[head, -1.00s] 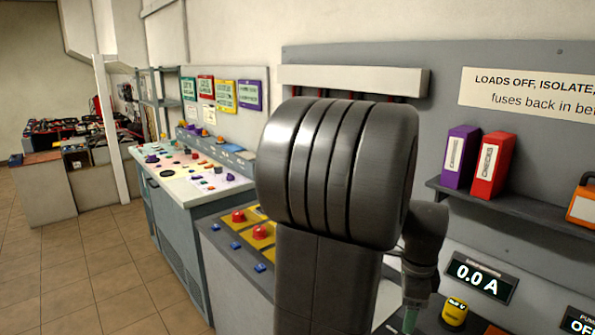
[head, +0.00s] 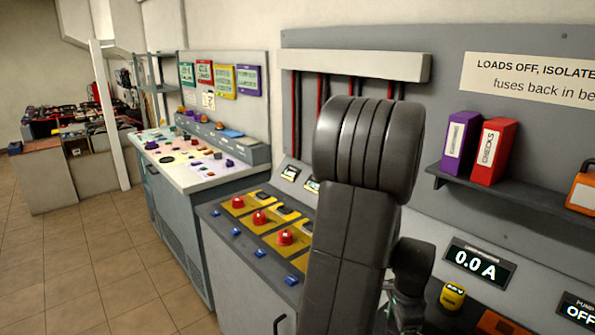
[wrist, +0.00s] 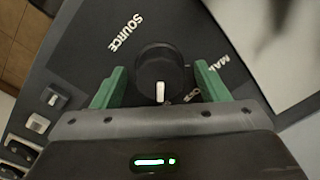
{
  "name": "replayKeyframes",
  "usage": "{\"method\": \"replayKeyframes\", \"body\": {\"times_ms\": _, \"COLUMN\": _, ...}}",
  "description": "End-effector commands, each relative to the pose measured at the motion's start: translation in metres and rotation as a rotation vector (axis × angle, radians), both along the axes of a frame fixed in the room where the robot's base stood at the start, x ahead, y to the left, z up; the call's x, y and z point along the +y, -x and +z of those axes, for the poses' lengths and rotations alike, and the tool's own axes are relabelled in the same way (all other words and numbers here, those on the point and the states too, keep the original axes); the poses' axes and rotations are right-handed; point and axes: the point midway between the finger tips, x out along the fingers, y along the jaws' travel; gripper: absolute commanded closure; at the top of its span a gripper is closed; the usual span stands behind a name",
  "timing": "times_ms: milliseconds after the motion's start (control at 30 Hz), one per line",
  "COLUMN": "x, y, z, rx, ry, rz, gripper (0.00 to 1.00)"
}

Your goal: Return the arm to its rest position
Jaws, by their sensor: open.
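My arm stands folded in front of the grey console in the head view, with its large dark joint raised. My gripper (wrist: 160,92) shows in the wrist view as two green fingers, apart and with nothing held between them. A black rotary knob (wrist: 160,75) with a white pointer shows beyond and between the fingers, on a dark panel lettered "SOURCE". I cannot tell whether the fingers touch the knob. In the head view the gripper end is mostly hidden low behind my arm.
A display (head: 480,265) reads 0.0 A beside a yellow knob (head: 452,296). Red buttons (head: 285,237) on yellow plates line the console. A shelf (head: 520,200) holds purple and red binders (head: 492,151). Tiled floor (head: 75,265) at left is clear.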

Motion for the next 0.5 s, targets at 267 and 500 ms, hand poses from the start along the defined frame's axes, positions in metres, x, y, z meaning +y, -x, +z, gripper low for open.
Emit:
{"method": "replayKeyframes", "body": {"times_ms": 267, "x": -0.0004, "y": -0.0002, "z": 0.0010, "rx": 0.000, "ry": 0.000, "rz": 0.216, "gripper": 0.32}}
{"method": "replayKeyframes", "body": {"times_ms": 500, "x": -0.0005, "y": -0.0003, "z": 0.0010, "rx": 0.000, "ry": 0.000, "rz": 0.405, "gripper": 0.32}}
